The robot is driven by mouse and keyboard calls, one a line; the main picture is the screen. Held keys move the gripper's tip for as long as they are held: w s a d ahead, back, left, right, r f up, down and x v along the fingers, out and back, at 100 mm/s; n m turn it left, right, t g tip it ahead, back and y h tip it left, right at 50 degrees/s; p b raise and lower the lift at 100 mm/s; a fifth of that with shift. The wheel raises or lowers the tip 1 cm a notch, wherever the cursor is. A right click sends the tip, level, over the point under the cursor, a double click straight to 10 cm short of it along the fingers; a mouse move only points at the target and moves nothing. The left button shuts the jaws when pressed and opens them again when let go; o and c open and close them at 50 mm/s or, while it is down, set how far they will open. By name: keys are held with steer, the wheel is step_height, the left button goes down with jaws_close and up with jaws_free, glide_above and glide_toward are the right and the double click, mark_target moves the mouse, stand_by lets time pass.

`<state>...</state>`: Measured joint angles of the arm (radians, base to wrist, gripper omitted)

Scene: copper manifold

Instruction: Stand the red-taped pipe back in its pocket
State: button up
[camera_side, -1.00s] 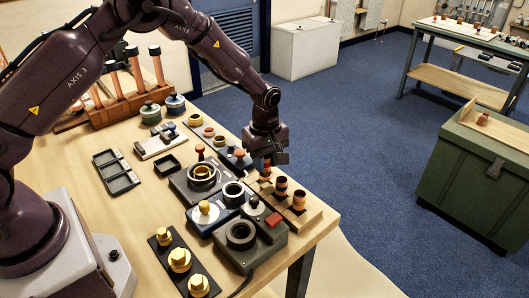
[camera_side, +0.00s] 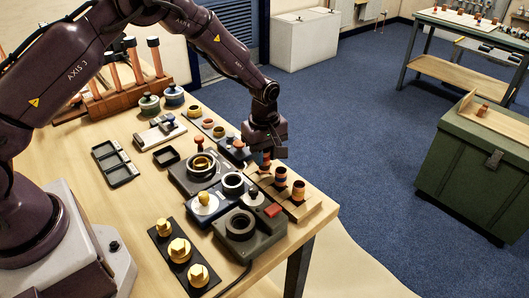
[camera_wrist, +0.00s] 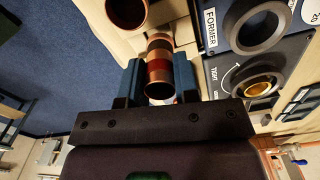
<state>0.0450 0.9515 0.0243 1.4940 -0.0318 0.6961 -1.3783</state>
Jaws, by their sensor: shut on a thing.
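My gripper (camera_wrist: 159,80) is shut on a short copper pipe (camera_wrist: 159,48) with a dark band and a reddish band, which I take as the red-taped pipe. In the wrist view the pipe lies between the two blue fingers, its open end showing. In the side view my gripper (camera_side: 265,150) is at the far end of a pale wooden block (camera_side: 318,205), with the held pipe (camera_side: 265,161) below it, roughly upright. Two other banded pipes (camera_side: 280,179) (camera_side: 298,191) stand in the block. The held pipe's lower end and its pocket cannot be made out clearly.
Left of the block are a grey fixture with a dark ring (camera_side: 240,226), a red button (camera_side: 273,210) and a former ring (camera_wrist: 258,25). A neighbouring pipe (camera_wrist: 127,12) stands close by in the wrist view. The table edge is just right of the block.

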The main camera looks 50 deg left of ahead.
steer(key=shift+f, duration=1.25)
steer(key=o, duration=1.5)
steer(key=shift+c, duration=0.2)
steer(key=shift+r, duration=0.1)
steer(key=shift+r, duration=3.95)
